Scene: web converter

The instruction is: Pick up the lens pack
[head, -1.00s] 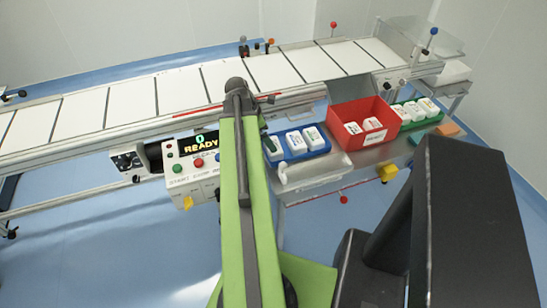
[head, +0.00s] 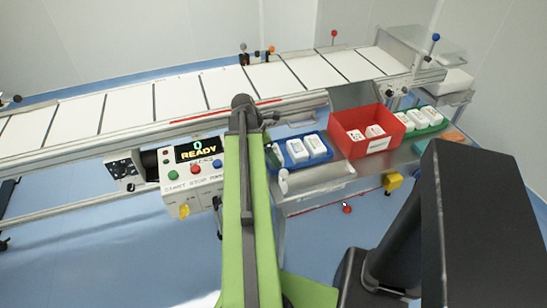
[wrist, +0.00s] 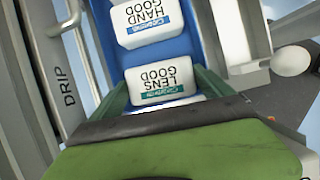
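In the wrist view, the lens pack (wrist: 158,76) is a white block printed LENS GOOD, lying in the blue tray (wrist: 201,38). My gripper (wrist: 163,88) is open, with one dark green finger at each side of the pack's near end. I cannot tell whether either finger touches it. In the head view, the blue tray (head: 324,159) shows white packs, but their print is too small to read. My arm hides the tray's left end and most of the gripper there.
A white pack printed HAND GOOD (wrist: 148,20) lies just beyond the lens pack. A red bin (head: 350,146) with white packs stands right of the blue tray, then a green tray (head: 443,124) with several packs. The conveyor (head: 209,88) runs behind; the READY control box (head: 193,172) is at left.

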